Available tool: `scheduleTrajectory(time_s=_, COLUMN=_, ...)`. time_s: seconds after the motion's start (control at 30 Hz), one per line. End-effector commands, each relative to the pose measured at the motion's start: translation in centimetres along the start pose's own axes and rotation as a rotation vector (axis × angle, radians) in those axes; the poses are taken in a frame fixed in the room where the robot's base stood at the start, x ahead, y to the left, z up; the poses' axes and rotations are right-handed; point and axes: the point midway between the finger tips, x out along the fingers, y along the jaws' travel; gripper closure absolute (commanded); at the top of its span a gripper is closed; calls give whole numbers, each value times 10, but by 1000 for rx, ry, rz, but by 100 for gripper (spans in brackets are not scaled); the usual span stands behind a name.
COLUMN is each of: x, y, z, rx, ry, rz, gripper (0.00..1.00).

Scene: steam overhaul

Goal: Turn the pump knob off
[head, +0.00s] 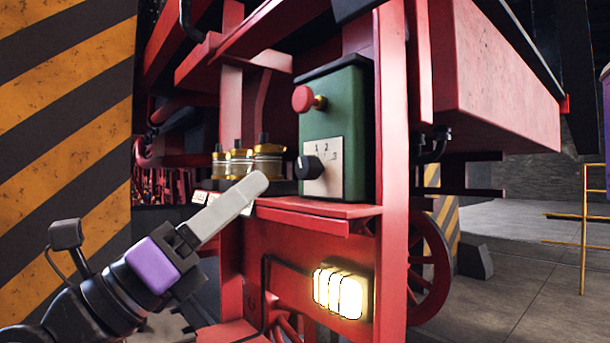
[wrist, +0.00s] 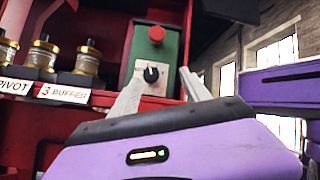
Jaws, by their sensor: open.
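A black rotary knob (head: 309,167) sits on a pale numbered plate (head: 325,170) on the front of a green box (head: 345,125). Marks that look like 1 and 2 show above it; its exact setting is too small to read. In the wrist view the knob (wrist: 151,73) appears between the fingertips, beyond them. My gripper (head: 256,184) is open and empty, in front of the box, lower left of the knob in the head view. Its two pale fingers also show apart in the wrist view (wrist: 163,74). I see no contact with the knob.
A red mushroom button (head: 303,99) sticks out above the knob. Several brass fittings (head: 240,162) stand left of the box, with labels reading PIVOT and BUFFER (wrist: 62,94) below. A red ledge (head: 318,208) lies under the box, with a lit lamp (head: 338,293) lower down.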

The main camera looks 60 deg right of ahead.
Motion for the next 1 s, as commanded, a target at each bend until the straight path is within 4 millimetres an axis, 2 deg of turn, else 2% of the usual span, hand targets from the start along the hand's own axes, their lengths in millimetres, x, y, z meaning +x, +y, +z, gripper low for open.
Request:
scheduleTrajectory(time_s=0.03, x=10, y=0, z=4, rx=47, ry=81, rz=23, gripper=45)
scheduleTrajectory(time_s=0.2, x=34, y=2, z=9, rx=177, ry=326, rz=102, gripper=45)
scheduleTrajectory(time_s=0.4, x=48, y=5, z=14, rx=277, ry=526, rz=178, gripper=45)
scheduleTrajectory(time_s=0.67, x=59, y=8, z=12, rx=306, ry=592, rz=203, gripper=45)
scheduleTrajectory(time_s=1.0, x=100, y=20, z=-12, rx=305, ry=589, rz=200, gripper=45)
